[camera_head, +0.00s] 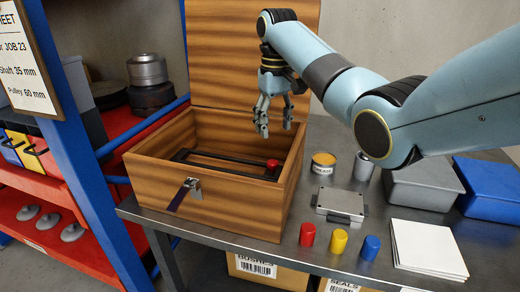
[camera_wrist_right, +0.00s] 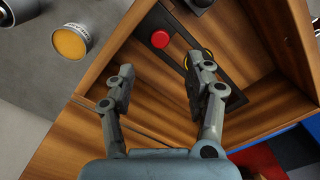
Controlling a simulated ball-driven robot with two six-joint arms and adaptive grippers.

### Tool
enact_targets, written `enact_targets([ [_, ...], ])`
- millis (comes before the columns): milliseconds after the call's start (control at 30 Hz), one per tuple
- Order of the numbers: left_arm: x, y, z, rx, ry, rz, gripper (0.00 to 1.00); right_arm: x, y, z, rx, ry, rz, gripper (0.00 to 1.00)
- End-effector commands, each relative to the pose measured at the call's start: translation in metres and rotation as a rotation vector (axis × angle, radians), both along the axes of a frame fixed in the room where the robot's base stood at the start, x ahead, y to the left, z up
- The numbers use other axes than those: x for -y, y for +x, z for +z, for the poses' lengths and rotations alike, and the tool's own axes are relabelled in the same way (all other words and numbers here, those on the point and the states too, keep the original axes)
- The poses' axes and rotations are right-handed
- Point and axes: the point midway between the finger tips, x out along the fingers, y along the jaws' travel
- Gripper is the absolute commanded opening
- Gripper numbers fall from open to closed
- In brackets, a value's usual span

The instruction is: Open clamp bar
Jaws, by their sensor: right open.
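The clamp bar (camera_head: 222,170) is a black bar inside the open wooden box (camera_head: 215,212); a red knob (camera_head: 272,163) is at its right end. In the right wrist view the dark bar (camera_wrist_right: 222,84) runs diagonally, with the red knob (camera_wrist_right: 160,39) near its upper end. My right gripper (camera_head: 275,122) hangs above the box opening, fingers pointing down. It is open and empty; the knob shows beyond the gap between its fingertips (camera_wrist_right: 160,74). A yellow ring is partly hidden behind one finger. My left gripper is not in view.
The raised lid (camera_head: 235,65) stands behind the gripper. On the metal bench right of the box are an orange-topped tin (camera_head: 323,165), a grey metal block (camera_head: 340,203), red, yellow and blue cylinders, white sheets (camera_head: 428,247) and lidded bins. A shelf rack stands at left.

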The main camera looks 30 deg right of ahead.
Motion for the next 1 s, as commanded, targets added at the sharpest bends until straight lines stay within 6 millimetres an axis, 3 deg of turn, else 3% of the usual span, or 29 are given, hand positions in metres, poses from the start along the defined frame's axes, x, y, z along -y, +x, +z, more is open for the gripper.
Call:
enact_targets([
  [167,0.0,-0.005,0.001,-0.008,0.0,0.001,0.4,0.0,-0.001,-0.013,-0.004,0.0,0.0,0.53],
  [467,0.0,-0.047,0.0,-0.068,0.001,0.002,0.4,0.0,-0.001,-0.071,-0.004,0.001,0.0,0.53],
  [567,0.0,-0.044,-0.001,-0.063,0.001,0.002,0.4,0.0,-0.002,-0.088,-0.004,0.0,0.0,0.53],
  [700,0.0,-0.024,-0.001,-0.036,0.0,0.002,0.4,0.0,-0.001,-0.103,-0.001,-0.001,0.0,0.53],
  [833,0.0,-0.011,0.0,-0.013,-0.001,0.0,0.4,0.0,-0.001,-0.108,-0.001,-0.001,0.0,0.53],
  [1000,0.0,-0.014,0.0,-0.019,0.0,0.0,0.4,0.0,-0.001,-0.108,0.0,-0.001,0.001,0.53],
])
